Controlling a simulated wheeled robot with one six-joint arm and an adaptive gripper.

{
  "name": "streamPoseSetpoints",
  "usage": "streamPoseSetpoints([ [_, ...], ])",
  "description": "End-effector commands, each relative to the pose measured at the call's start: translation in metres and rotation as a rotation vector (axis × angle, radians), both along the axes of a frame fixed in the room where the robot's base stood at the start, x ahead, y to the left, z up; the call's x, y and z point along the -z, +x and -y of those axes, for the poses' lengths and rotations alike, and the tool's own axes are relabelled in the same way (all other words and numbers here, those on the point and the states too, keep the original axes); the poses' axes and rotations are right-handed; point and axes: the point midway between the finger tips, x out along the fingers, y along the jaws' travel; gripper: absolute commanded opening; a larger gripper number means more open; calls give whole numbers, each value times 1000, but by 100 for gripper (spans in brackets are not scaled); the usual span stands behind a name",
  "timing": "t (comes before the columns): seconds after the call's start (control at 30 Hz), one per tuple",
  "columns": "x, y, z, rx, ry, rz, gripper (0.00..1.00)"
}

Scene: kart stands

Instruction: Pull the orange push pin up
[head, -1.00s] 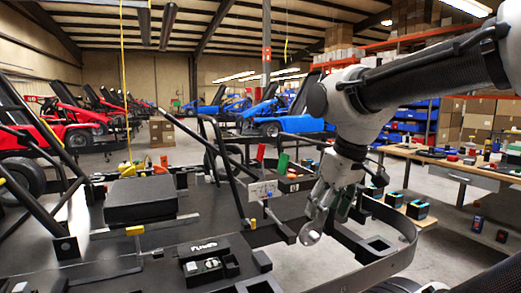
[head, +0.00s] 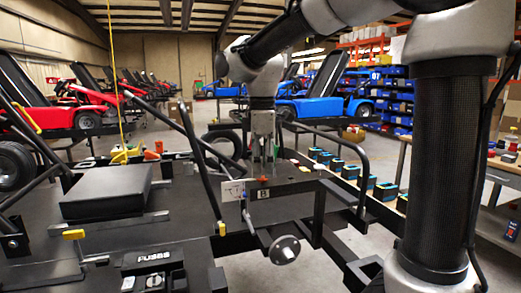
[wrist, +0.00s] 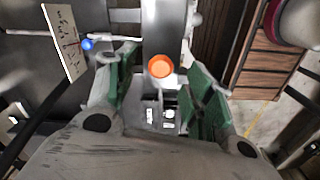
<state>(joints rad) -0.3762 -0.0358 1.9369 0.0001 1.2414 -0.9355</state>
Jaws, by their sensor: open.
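The orange push pin (wrist: 160,66) shows as a round orange cap between my fingers in the wrist view. In the head view, a small orange-red cap (head: 263,179) sits on the dark block above the label B. My gripper (head: 263,160) points down just above that cap. In the wrist view my gripper (wrist: 160,55) is open, with a green-padded finger on each side of the pin and visible gaps. The pin's shaft is hidden beneath its cap. I cannot tell whether the fingertips reach the cap's height.
A white card (head: 233,191) and a blue-tipped rod (head: 245,197) stand left of the block. A black bent tube (head: 362,170) rises to the right. A round grey disc (head: 284,250) is in front. A black seat pad (head: 108,190) lies left.

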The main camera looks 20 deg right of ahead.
Motion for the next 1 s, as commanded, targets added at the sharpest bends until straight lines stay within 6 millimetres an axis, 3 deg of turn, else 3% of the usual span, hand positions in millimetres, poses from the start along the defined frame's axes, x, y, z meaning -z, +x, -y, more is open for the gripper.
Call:
streamPoseSetpoints([
  [0.2,23,0,1,1,0,0,53],
  [0.5,27,0,1,2,1,1,53],
  [0.53,27,0,1,2,1,1,51],
  [0.8,27,0,1,2,1,1,4],
  [1.0,27,0,1,2,0,1,4],
])
